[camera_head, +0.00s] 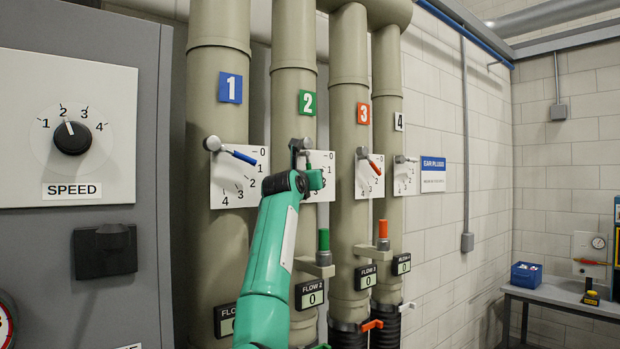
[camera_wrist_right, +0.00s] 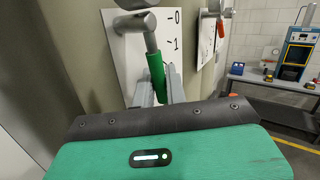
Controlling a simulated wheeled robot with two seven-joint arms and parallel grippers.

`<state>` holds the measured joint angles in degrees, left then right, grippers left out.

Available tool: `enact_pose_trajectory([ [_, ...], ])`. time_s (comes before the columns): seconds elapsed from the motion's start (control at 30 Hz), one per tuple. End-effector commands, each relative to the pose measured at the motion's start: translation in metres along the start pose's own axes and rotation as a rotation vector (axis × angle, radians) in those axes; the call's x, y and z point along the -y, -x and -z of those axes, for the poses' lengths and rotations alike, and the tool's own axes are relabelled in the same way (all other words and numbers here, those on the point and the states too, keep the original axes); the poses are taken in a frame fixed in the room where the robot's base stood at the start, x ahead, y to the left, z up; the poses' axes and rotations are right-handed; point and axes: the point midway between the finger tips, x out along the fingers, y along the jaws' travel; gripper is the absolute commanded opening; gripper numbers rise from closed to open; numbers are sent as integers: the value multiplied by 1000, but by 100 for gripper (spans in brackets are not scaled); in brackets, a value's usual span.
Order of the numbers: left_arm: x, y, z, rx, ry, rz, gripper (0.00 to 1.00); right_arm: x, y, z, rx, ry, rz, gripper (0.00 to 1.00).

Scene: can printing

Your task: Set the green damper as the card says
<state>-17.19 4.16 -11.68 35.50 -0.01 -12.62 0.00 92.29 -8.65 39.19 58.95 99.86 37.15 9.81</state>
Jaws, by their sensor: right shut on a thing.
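The green damper is a lever with a green grip (camera_wrist_right: 156,72) on pipe 2, in front of a white scale plate (camera_wrist_right: 172,40) that shows 0 and 1 in the wrist view. My right gripper (camera_wrist_right: 160,90) is shut on this grip, one finger on each side. The lever points down and slightly right; the lower scale marks are hidden, so its exact setting cannot be told. In the head view my right gripper (camera_head: 316,179) covers most of the lever below the green 2 sign (camera_head: 307,102). The FLOW 2 display (camera_head: 309,294) reads 0. No instruction card can be made out.
Pipe 1 (camera_head: 219,90) with a blue lever (camera_head: 240,157) stands left, pipe 3 (camera_head: 348,110) with a red lever (camera_head: 374,167) close right, then pipe 4 (camera_head: 387,75). A green-topped fitting (camera_head: 323,240) sits below the plate. A grey SPEED cabinet (camera_head: 120,240) stands far left.

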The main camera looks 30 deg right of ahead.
Motion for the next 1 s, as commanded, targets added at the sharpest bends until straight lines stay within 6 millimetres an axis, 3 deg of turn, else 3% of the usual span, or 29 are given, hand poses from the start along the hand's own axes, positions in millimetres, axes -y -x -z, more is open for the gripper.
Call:
enact_pose_trajectory([
  [0.17, 8, 0, 4, -6, 0, 9, 36, 0, 0, 1, -3, -1, -1, 0],
  [0.2, 9, 0, 4, -6, 1, 10, 36, 0, 0, 1, -3, -1, -1, 15],
  [0.23, 9, 0, 4, -6, 1, 10, 36, 0, 0, 1, -3, -1, -1, 18],
  [0.57, 9, -2, 0, 0, 2, 10, 36, 0, 2, 1, 0, -1, 0, 18],
  [0.77, 8, -20, -4, 1, 2, 9, 36, -2, 24, 5, 0, -3, -1, 18],
  [1.0, 7, -50, -6, 2, 1, 8, 36, -2, 70, 6, 2, -2, -2, 18],
])
